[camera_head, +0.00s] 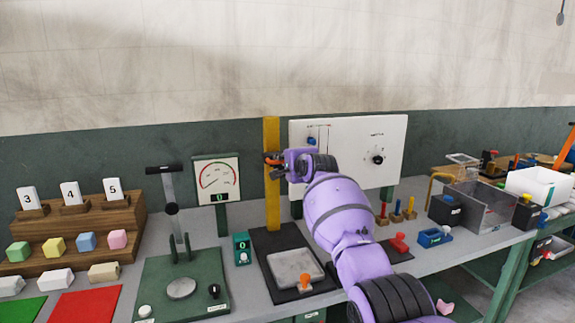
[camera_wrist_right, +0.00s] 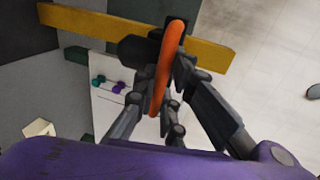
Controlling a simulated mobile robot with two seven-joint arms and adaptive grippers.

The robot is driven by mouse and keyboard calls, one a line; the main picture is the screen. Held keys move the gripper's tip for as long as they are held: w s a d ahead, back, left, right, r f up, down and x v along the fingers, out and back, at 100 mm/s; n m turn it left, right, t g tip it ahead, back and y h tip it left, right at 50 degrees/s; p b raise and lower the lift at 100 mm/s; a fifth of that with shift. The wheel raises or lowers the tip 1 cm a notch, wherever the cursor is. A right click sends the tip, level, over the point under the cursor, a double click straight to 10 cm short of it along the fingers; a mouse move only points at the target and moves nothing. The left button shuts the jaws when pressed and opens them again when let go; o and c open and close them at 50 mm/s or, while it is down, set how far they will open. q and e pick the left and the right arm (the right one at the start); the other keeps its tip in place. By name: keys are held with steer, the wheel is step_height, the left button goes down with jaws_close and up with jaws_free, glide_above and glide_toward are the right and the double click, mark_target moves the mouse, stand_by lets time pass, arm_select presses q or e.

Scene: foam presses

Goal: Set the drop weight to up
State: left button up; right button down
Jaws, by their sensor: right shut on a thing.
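The drop weight rig has a tall yellow post (camera_head: 271,210) on a dark base with a pale metal plate (camera_head: 295,268) in front. My right gripper (camera_head: 279,162) is at the upper part of the post, well above the plate. Its fingers are shut on the orange ring handle. In the head view the gripper and wrist hide most of the weight. My left gripper is in neither view.
A white panel (camera_head: 385,140) with a slider and a knob stands right behind my arm. A gauge (camera_head: 216,180) and a green lever press (camera_head: 180,270) stand to the left. Small coloured parts and a clear bin (camera_head: 480,205) lie to the right.

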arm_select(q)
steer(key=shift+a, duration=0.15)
arm_select(e)
step_height(320, 180, up, 3)
steer(key=shift+f, duration=0.15)
steer(key=c, duration=1.8)
jaws_free()
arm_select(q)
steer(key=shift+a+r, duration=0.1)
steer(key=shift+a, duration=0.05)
arm_select(e)
steer(key=shift+f, duration=0.15)
steer(key=shift+f, duration=0.35)
steer(key=shift+s+f, duration=0.1)
steer(key=v, duration=1.2)
